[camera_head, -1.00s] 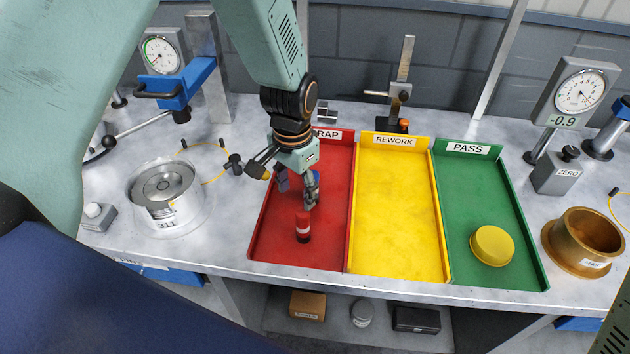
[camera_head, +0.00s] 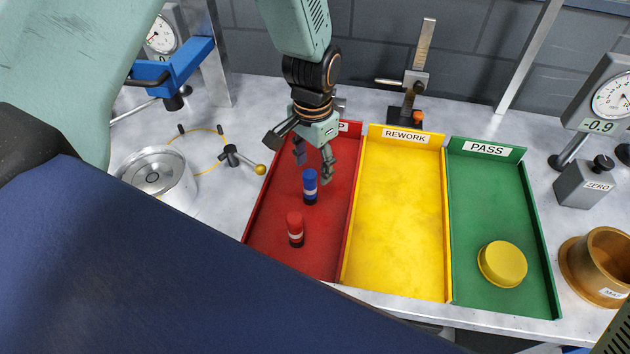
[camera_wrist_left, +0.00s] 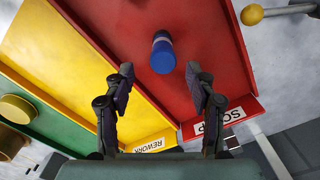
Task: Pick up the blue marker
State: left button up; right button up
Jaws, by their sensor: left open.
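The blue marker (camera_head: 310,187) stands upright in the red scrap tray (camera_head: 268,222), behind a red marker (camera_head: 295,229). It also shows in the left wrist view (camera_wrist_left: 162,55), seen from its top, a little beyond the fingertips and between their lines. My left gripper (camera_head: 313,168) is open and empty above the back part of the red tray, just above and behind the blue marker. In the left wrist view its two fingers (camera_wrist_left: 160,76) are spread apart, with nothing between them. My right gripper is not in view.
The yellow rework tray (camera_head: 400,220) and green pass tray (camera_head: 485,215) adjoin on the right; a yellow disc (camera_head: 502,264) lies in the green one. A ball-ended lever (camera_head: 240,160) and metal cylinder (camera_head: 160,178) stand left. A height gauge (camera_head: 415,75) stands behind.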

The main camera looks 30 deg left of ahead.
aim_at(309, 187)
pick_arm(q)
jog(key=shift+s+d+f, duration=0.1)
jog(key=shift+s+f, duration=0.05)
jog(key=shift+f, duration=0.3)
jog(key=f, duration=0.4)
jog(key=f+p, duration=0.1)
jog(key=shift+s+a+f, duration=0.1)
jog(key=shift+a+f, duration=0.3)
jog(key=shift+d+f, duration=0.15)
jog(key=shift+f, duration=0.2)
jog(key=shift+s+r, duration=0.1)
jog(key=shift+s+a, duration=0.1)
jog(key=shift+a, duration=0.1)
jog(key=shift+c, duration=0.7)
jog(key=shift+w+d, duration=0.15)
jog(key=shift+w, duration=0.15)
jog(key=c, duration=0.6)
jog(key=shift+s, duration=0.1)
jog(key=c, duration=0.3)
jog(key=shift+s, duration=0.15)
grip_shut()
